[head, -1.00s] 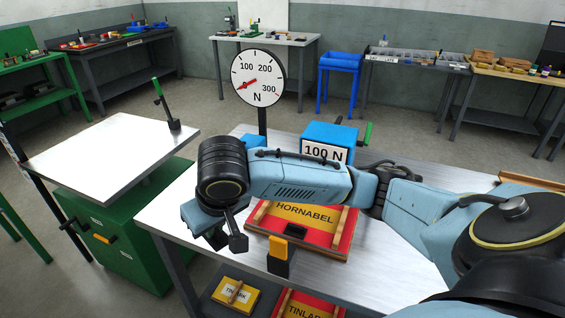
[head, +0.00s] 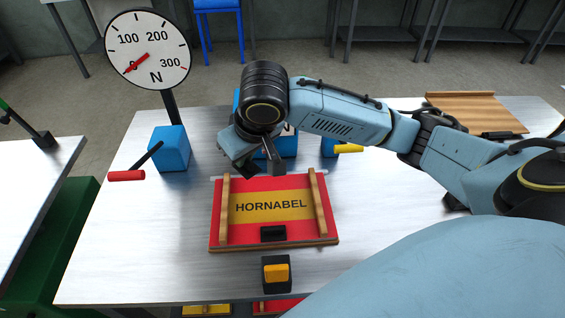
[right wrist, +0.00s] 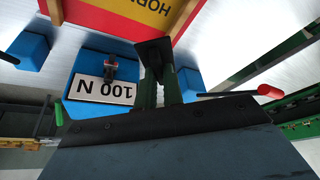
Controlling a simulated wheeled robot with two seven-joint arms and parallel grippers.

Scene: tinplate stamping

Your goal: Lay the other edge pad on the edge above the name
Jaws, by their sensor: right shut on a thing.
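The name board (head: 222,232) lies on the steel table, red with a yellow middle reading HORNABEL and a wooden strip at each side. One black edge pad (head: 273,233) lies on its edge below the name. My right gripper (head: 274,160) is at the board's far edge, above the name. In the right wrist view my right gripper (right wrist: 158,82) is shut on the other black edge pad (right wrist: 154,52). This pad shows close to the board's red edge (right wrist: 184,22); I cannot tell whether it touches. My left gripper is not in view.
A blue block with a 100 N sign (right wrist: 102,90) stands just behind the board. A dial gauge (head: 148,50) and a blue block with a red-handled lever (head: 170,148) are at the left. A black-and-yellow block (head: 276,272) stands in front. The table's left front is clear.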

